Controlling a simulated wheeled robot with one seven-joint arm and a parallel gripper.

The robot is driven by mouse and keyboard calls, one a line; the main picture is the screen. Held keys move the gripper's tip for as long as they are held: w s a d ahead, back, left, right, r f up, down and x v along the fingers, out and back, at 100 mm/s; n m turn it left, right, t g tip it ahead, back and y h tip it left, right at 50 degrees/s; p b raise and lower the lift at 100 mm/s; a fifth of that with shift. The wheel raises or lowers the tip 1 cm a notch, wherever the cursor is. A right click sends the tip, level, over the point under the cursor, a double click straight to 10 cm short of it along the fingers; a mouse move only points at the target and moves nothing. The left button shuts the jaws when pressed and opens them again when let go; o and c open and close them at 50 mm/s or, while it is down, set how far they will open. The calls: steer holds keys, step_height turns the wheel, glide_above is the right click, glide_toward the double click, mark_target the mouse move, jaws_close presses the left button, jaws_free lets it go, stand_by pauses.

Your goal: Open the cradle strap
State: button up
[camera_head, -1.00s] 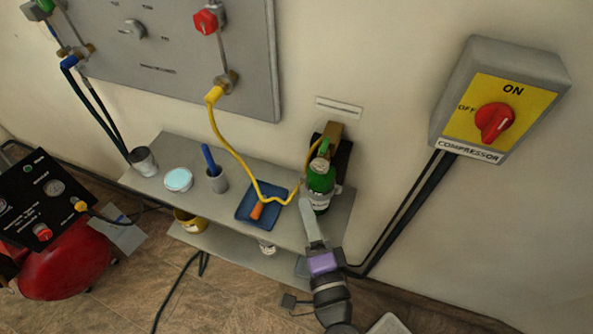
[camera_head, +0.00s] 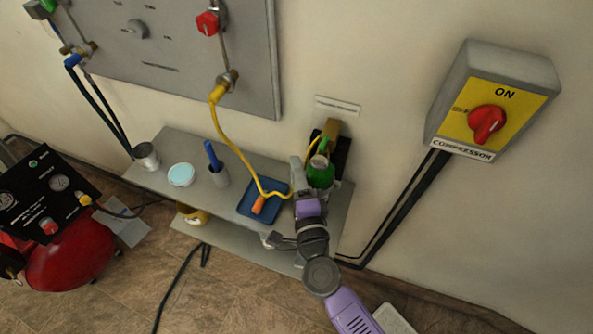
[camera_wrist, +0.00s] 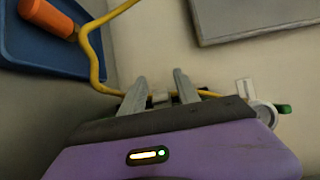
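The green bottle (camera_head: 320,176) stands upright at the right end of the shelf, against a dark cradle (camera_head: 343,158) on the wall. A brown-gold block (camera_head: 331,128) shows above the bottle. I cannot clearly make out the strap. My gripper (camera_head: 295,160) is just left of the bottle, partly covering it. In the wrist view my gripper's two fingers (camera_wrist: 160,88) are apart. A small pale piece (camera_wrist: 160,98) and the yellow hose show behind and between them; I cannot tell whether they touch. A green-tipped white round part (camera_wrist: 268,112) is right of the fingers.
A blue tray (camera_head: 248,212) with an orange-handled tool (camera_head: 259,204) lies left of my gripper. The yellow hose (camera_head: 236,150) runs from the wall panel (camera_head: 180,60) across the tray towards the bottle. Cups stand further left. The compressor switch box (camera_head: 500,85) is on the right wall.

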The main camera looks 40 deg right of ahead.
steer(key=shift+c, duration=0.5)
jaws_close()
stand_by(0.8)
